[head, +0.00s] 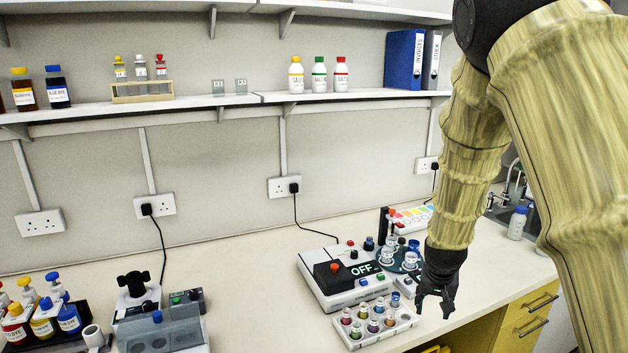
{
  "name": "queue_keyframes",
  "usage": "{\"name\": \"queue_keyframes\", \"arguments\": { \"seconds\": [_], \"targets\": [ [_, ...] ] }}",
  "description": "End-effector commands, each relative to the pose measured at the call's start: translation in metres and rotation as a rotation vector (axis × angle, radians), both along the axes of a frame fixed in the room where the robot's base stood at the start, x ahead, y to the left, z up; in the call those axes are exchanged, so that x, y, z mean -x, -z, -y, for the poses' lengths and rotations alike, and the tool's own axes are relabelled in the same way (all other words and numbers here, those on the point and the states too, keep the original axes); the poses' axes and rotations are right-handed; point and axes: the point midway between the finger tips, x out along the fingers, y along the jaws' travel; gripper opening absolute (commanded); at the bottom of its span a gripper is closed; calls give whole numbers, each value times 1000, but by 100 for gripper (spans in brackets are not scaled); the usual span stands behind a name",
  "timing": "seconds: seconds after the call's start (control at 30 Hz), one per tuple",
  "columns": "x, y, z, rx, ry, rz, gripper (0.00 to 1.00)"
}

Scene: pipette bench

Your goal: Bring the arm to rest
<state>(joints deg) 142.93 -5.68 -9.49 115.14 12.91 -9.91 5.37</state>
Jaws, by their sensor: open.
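My arm (472,160) comes down from the upper right of the head view, covered in a pale yellow-brown sleeve. My gripper (434,309) is black, points downward and is open. Nothing shows between its fingers. It hangs just right of a white rack (357,344) of small vials with coloured contents. From this view I cannot tell how high it is above the bench or whether it touches the rack.
A device with an "OFF" sign (318,297) stands left of my gripper, with bottles behind it. Dye bottles (42,325) and a grey device (158,340) stand at left. The bench (240,270) between is clear. Shelves (230,99) run along the wall.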

Motion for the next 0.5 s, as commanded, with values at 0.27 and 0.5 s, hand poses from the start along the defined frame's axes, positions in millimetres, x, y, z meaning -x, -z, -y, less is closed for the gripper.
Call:
{"name": "queue_keyframes", "arguments": {
  "seconds": [0.27,0.5],
  "targets": [
    [46,94,-5,12,-50,-70,47],
    [126,197,-14,12,-119,-149,47]
  ]
}}
